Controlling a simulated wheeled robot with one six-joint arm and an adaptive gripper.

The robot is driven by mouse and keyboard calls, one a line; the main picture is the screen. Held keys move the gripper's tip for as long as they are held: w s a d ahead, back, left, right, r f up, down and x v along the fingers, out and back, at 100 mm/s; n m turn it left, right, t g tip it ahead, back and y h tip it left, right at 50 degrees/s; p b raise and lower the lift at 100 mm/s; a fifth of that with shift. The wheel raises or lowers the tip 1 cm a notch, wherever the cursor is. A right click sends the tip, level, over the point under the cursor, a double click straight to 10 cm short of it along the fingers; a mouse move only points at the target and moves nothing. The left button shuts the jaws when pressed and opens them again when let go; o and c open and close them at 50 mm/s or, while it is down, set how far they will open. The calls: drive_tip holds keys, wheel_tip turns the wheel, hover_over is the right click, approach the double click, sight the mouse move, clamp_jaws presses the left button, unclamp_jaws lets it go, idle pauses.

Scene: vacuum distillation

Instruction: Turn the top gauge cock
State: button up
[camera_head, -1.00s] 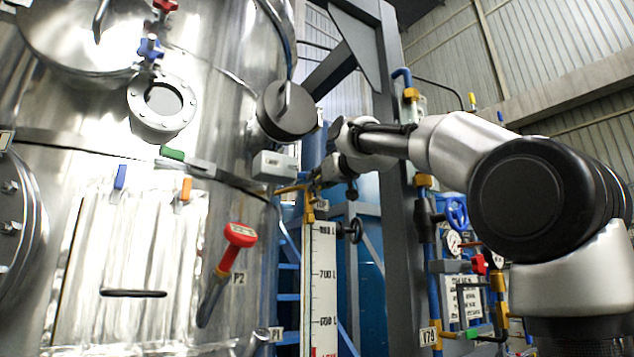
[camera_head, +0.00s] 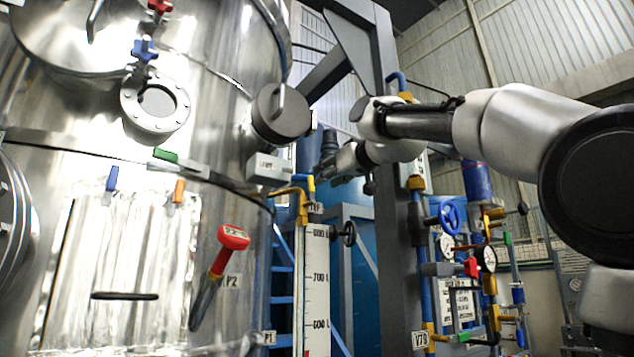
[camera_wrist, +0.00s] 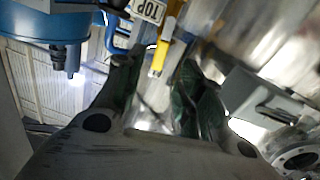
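The top gauge cock (camera_head: 311,184) is a small yellow lever on brass-coloured fittings, at the upper end of the level gauge. Its lever points up in the head view. In the wrist view the yellow lever (camera_wrist: 160,56) shows beyond the gap between my fingers, beside the "TOP" tag (camera_wrist: 148,10). My gripper (camera_head: 322,160) is just above and to the right of the lever in the head view. In the wrist view my gripper (camera_wrist: 158,72) has its two dark fingers apart, with nothing held between them. The exact distance to the lever is hard to tell.
The white gauge scale (camera_head: 317,280) runs down below the cock. The steel vessel (camera_head: 215,120) with a grey box (camera_head: 269,169) stands left. A black handwheel (camera_head: 349,234) is right of the scale. A grey column (camera_head: 397,250) stands behind, and piping with valves is farther right.

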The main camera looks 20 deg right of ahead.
drive_tip(key=v, duration=0.3)
drive_tip(key=shift+s+d, duration=0.1)
drive_tip(key=shift+s, duration=0.15)
idle(0.4)
drive_tip(key=s+d+f+m+g+h, duration=0.15)
drive_tip(key=f+g, duration=0.25)
drive_tip(key=f, duration=1.1)
drive_tip(key=s+d+f+m+g+h, duration=0.15)
drive_tip(key=f+g, duration=0.25)
drive_tip(key=f, duration=1.1)
drive_tip(key=s+d+f+g, duration=0.2)
drive_tip(key=s+f, duration=0.8)
drive_tip(key=f, duration=0.3)
drive_tip(key=s+d+f+m+g+h, duration=0.1)
drive_tip(key=s+d+f+g, duration=0.2)
drive_tip(key=s+f, duration=0.8)
drive_tip(key=shift+d+f+h, duration=0.2)
drive_tip(key=shift+f+h, duration=0.1)
drive_tip(key=shift+f, duration=0.55)
